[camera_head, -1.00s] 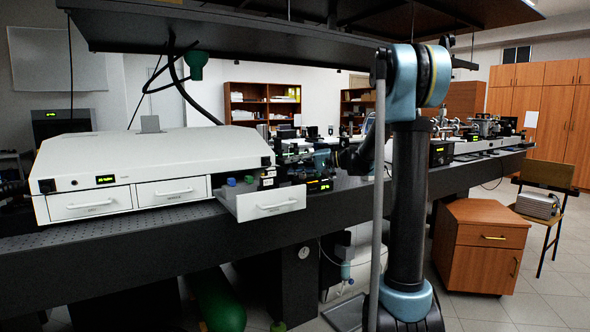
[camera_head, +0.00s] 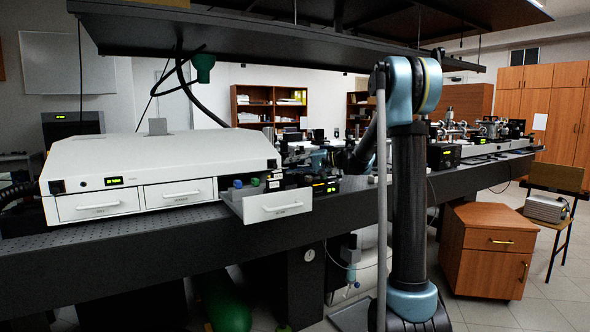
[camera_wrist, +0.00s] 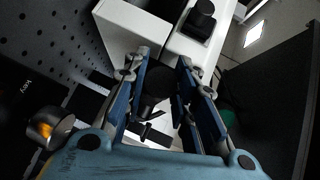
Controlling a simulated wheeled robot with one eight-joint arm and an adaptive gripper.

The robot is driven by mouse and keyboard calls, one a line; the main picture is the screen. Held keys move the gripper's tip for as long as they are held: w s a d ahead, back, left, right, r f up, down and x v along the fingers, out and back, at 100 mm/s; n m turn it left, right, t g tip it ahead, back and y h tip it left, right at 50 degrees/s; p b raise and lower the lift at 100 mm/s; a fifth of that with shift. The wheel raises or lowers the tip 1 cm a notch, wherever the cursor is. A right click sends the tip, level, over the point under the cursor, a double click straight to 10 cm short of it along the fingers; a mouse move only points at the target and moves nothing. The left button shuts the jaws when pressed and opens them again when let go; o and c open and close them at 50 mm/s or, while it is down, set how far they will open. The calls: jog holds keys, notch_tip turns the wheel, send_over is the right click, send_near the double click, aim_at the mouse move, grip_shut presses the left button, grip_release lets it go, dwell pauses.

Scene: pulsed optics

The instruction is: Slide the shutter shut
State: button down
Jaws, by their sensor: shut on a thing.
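In the wrist view the two blue-grey fingers of my gripper (camera_wrist: 163,60) are closed in on a dark part (camera_wrist: 157,84), which shows between them. The dark part stands close to a white housing (camera_wrist: 132,30). Its outline is poorly lit, and I cannot tell for sure that it is the shutter's slide. In the head view my gripper is small and mostly lost among dark optics on the bench, beyond the open drawer (camera_head: 275,207). The shutter's opening is not visible in either view.
A large white laser unit (camera_head: 160,160) stands on the perforated bench (camera_head: 130,238) at left. A black shelf (camera_head: 270,38) hangs above. In the wrist view, a black knob (camera_wrist: 200,18) is on white housing, and a metal knob (camera_wrist: 50,128) is at lower left.

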jog(key=c, duration=1.6)
grip_release()
jog(key=shift+w+f, duration=0.1)
jog(key=shift+f, duration=0.05)
jog(key=shift+c, duration=0.2)
jog(key=o, duration=0.3)
jog(key=shift+w+a+f, duration=0.1)
jog(key=shift+w+f, duration=0.05)
jog(key=shift+o, duration=0.2)
jog(key=v, duration=1.2)
